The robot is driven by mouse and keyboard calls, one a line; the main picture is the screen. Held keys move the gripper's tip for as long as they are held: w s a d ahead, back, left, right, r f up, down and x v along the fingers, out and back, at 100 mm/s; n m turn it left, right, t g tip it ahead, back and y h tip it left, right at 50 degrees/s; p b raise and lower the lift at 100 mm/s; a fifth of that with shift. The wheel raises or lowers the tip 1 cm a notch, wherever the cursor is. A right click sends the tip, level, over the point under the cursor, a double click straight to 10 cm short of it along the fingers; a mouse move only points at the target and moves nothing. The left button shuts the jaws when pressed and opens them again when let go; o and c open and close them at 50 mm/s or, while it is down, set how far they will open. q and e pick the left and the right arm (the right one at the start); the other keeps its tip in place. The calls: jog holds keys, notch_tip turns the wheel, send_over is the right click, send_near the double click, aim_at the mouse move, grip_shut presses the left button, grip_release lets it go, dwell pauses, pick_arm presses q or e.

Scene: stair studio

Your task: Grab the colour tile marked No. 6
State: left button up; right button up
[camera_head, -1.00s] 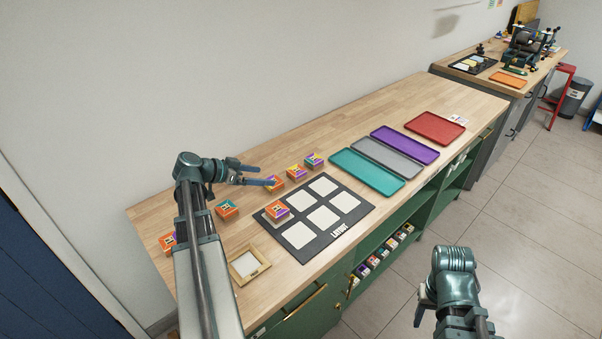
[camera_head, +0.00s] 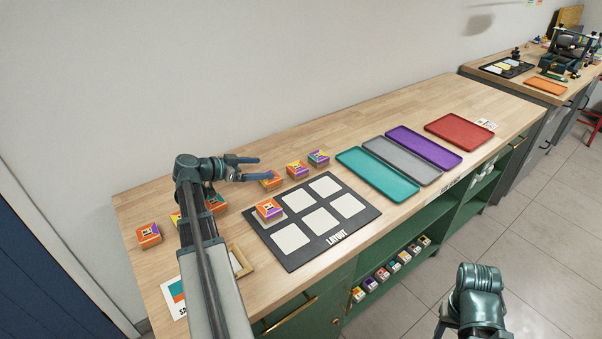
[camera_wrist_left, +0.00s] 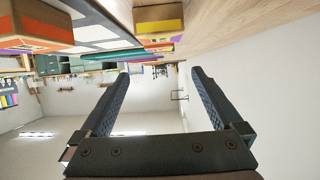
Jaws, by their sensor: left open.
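Several colour tiles with orange, purple, teal and yellow parts lie on the wooden bench; their numbers are too small to read. One tile (camera_head: 268,210) lies on the black layout board (camera_head: 287,262). Behind the board are an orange tile (camera_head: 270,183), another tile (camera_head: 297,169) and a purple-teal one (camera_head: 318,158). An orange tile (camera_head: 148,235) lies at far left; others are partly hidden by my left arm. My left gripper (camera_head: 264,168) is open and empty above the bench, near the orange tile behind the board. In the wrist view its jaws (camera_wrist_left: 160,74) hold nothing.
Teal (camera_head: 377,175), grey (camera_head: 402,160), purple (camera_head: 424,147) and red (camera_head: 459,130) trays lie right of the board. A small frame (camera_head: 240,262) lies by my left arm. More blocks sit on a shelf below. The wall runs close behind the bench.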

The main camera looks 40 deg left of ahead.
pick_arm(q)
jog(key=b, duration=0.3)
send_near(296, 167)
jog(key=x, duration=0.3)
jog(key=shift+w+f, duration=0.1)
jog(key=shift+w, duration=0.35)
jog(key=shift+d, duration=0.1)
jog(key=b+x, duration=0.2)
jog(key=x, duration=0.3)
jog(key=shift+w, duration=0.1)
jog(key=shift+c, duration=0.3)
jog(key=c, duration=1.3)
